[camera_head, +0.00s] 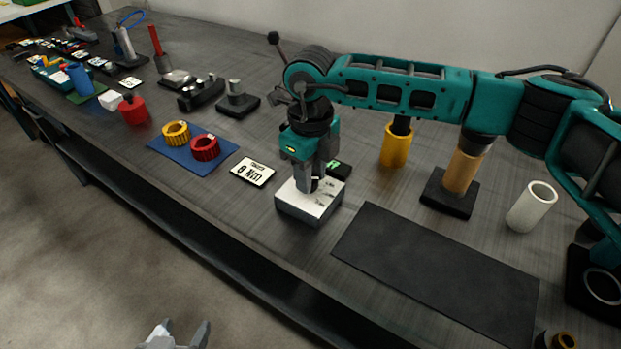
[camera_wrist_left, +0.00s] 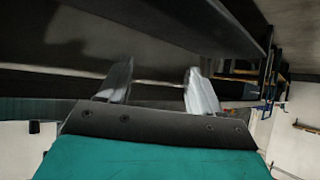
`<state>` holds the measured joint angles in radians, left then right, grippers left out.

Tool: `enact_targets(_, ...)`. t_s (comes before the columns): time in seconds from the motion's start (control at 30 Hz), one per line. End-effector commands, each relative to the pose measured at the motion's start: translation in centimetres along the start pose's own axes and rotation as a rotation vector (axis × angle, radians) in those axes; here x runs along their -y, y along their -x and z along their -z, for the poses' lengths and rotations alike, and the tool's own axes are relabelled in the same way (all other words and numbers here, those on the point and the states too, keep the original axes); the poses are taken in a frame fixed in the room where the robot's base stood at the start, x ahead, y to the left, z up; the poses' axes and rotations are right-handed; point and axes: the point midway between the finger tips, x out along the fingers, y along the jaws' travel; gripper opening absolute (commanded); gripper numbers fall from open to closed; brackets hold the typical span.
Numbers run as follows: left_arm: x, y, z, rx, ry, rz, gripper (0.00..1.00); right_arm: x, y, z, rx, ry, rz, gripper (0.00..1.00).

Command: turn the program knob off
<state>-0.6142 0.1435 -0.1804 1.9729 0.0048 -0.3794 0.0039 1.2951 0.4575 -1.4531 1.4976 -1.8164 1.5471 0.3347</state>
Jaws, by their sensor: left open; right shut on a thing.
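A small grey box with a white printed top (camera_head: 311,203) stands on the table in the head view, and the program knob is on its top, mostly hidden by my right gripper. My right gripper (camera_head: 314,186) points down onto the box top and is shut on the knob. The knob's setting cannot be read, though small marks show on the white top to its right. My left gripper (camera_head: 180,335) is open and empty at the bottom of the head view, in front of and below the table edge. Its two fingers also show apart in the left wrist view (camera_wrist_left: 158,88).
A white card reading "8 NM" (camera_head: 253,172) lies left of the box. A dark mat (camera_head: 435,270) lies to the right. A yellow cylinder (camera_head: 394,150), a wooden-coloured post on a black base (camera_head: 448,195) and a white cup (camera_head: 532,207) stand behind. Red (camera_head: 205,148) and yellow rings lie on a blue mat.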

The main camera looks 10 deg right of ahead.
Motion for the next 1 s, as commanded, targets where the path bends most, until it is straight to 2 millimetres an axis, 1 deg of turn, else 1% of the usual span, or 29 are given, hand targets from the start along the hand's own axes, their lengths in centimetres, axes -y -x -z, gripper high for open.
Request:
enact_targets(0.03,-0.1,-0.3,-0.1,-0.006,0.001,-0.004,0.65,0.1,-0.2,-0.1,0.003,0.043,0.001,0.02)
enact_targets(0.43,-0.9,-1.4,-0.8,-0.005,0.007,-0.027,0.65,0.1,-0.2,-0.1,0.003,0.422,0.002,0.02)
enact_targets(0.6,-1.5,-1.8,-0.7,-0.012,0.008,-0.04,0.65,0.1,-0.2,-0.1,0.003,0.583,0.002,0.02)
enact_targets(0.87,-1.6,-2.4,-0.4,-0.024,0.006,-0.047,0.65,0.1,-0.1,-0.1,0.003,0.809,0.003,0.02)
enact_targets(1.0,-1.6,-2.7,-0.7,-0.027,0.005,-0.046,0.65,0.1,-0.1,-0.1,0.004,0.906,0.003,0.02)
